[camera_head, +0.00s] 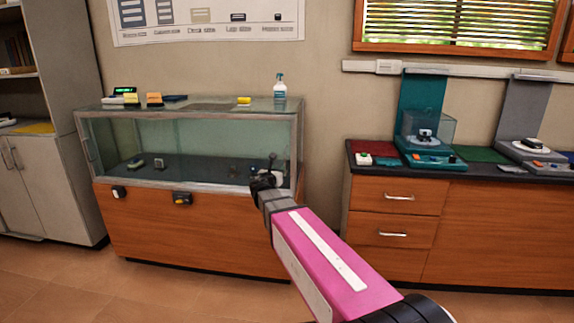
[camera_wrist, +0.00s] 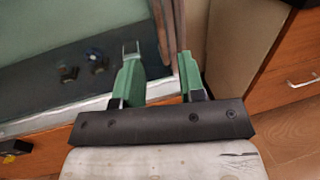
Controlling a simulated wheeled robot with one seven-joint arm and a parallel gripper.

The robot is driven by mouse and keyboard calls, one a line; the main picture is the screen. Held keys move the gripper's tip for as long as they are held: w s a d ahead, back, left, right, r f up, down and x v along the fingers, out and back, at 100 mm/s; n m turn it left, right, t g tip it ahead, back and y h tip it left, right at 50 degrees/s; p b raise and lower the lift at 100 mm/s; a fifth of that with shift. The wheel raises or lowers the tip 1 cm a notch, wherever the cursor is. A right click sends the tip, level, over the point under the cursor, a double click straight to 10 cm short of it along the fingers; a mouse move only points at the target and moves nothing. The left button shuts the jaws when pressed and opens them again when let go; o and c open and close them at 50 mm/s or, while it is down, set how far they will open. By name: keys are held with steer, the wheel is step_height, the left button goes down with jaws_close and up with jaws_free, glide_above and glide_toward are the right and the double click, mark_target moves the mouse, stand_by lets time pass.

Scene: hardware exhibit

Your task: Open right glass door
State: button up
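The glass display case (camera_head: 190,118) stands against the back wall on a wooden base. Its front glass looks closed, and the right glass door (camera_head: 225,140) is its right part; the seam between panels is hard to make out. In the wrist view the glass (camera_wrist: 60,25) fills the upper left, with the case's corner post (camera_wrist: 160,30) beyond my fingers. My gripper (camera_head: 268,172) is at the right end of the case front and covers part of its lower frame. In the wrist view its green fingers (camera_wrist: 158,65) are apart with nothing seen between them. I cannot tell whether they touch the door.
Small devices sit inside the case. A spray bottle (camera_head: 280,86) and small boxes (camera_head: 154,99) stand on top. A wooden counter with drawers (camera_head: 398,213) is to the right, a grey cabinet (camera_head: 45,180) to the left. The floor (camera_head: 60,280) in front is clear at left.

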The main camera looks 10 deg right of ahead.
mark_target(285, 163)
steer(key=x, duration=0.9)
steer(key=shift+w+d+f, duration=0.1)
jaws_close()
